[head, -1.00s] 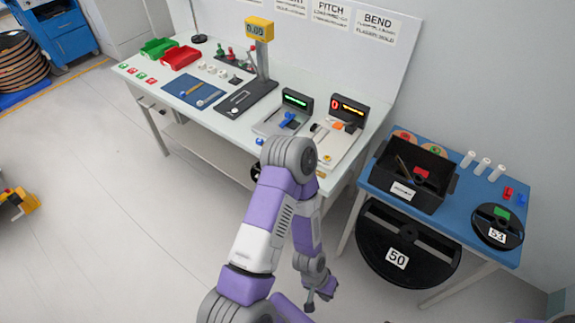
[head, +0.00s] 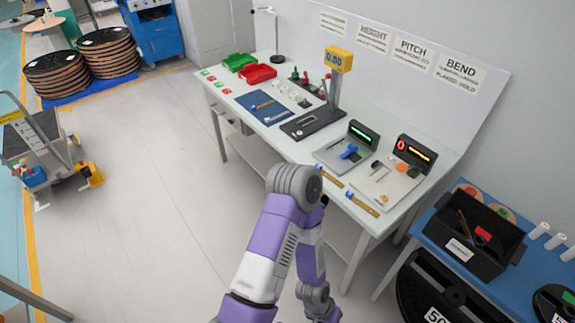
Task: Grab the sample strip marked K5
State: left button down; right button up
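No strip with a readable K5 mark shows. Small strips are in the head view: a yellowish strip (head: 263,105) and a pale strip (head: 277,117) on the blue mat (head: 254,114), and two yellowish strips at the front edge of the white table, one near the middle (head: 330,176) and one further right (head: 362,204). Any marks on them are too small to read. My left arm rises from the bottom and bends down in front of the table. Its gripper is at the bottom edge with the fingertips cut off. My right gripper is out of view.
The white table (head: 225,93) carries a green bin (head: 238,62), a red bin (head: 258,74), a gauge with yellow display (head: 339,59) and two lit stations. A blue table (head: 440,232) with a black box (head: 470,240) stands right. A cart (head: 40,150) stands left. The floor between is clear.

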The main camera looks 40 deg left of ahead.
aim_at(329, 177)
jog(key=u, duration=0.75)
jog(key=i, duration=0.7)
jog(key=z, duration=0.55)
jog(key=k, duration=0.6)
jog(key=u, duration=0.85)
